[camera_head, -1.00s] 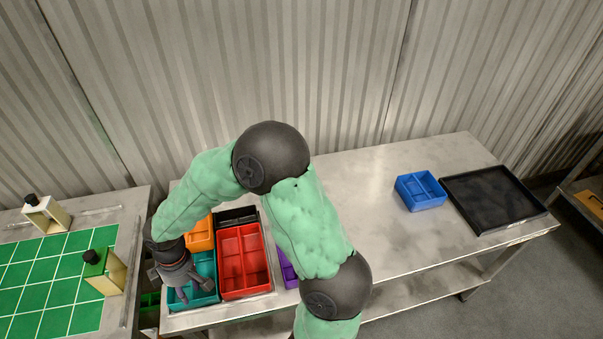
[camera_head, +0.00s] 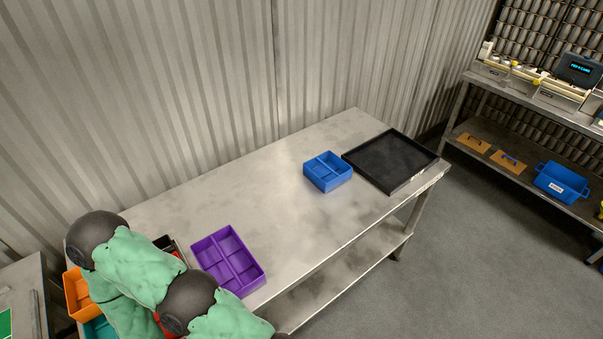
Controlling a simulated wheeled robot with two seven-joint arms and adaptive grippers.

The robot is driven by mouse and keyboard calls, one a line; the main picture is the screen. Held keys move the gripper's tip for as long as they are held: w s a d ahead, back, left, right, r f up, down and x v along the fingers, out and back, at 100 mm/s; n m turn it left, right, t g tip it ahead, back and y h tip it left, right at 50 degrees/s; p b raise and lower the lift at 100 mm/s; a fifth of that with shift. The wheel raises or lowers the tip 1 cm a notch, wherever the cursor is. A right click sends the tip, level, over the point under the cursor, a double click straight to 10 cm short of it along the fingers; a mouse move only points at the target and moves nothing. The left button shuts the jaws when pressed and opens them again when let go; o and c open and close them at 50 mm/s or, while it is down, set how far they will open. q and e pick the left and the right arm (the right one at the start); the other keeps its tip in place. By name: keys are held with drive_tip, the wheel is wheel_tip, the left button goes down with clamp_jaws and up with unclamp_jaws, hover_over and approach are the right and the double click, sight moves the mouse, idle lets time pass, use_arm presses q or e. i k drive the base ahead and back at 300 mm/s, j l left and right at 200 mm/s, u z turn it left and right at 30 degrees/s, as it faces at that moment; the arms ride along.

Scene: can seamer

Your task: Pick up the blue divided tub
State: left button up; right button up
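The blue divided tub (camera_head: 332,184) sits upright on the metal table (camera_head: 270,190), toward its right end. It is open at the top and split into compartments by inner walls, and it looks empty. It stands just left of the black tray, with nothing of mine touching it. One of my arms, green with dark joints, shows at the lower left, well away from the blue tub. Its gripper is not visible in this view, and neither is my other gripper.
A purple divided tub (camera_head: 247,283) lies near the table's front edge. An orange tub (camera_head: 76,296) and a teal one (camera_head: 100,328) are partly behind my arm. A flat black tray (camera_head: 391,188) lies right of the blue tub. The table's middle is clear. A shelf unit stands far right.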

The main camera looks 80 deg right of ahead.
sight(327, 171)
drive_tip(key=j+z, duration=0.15)
drive_tip(key=z, duration=1.55)
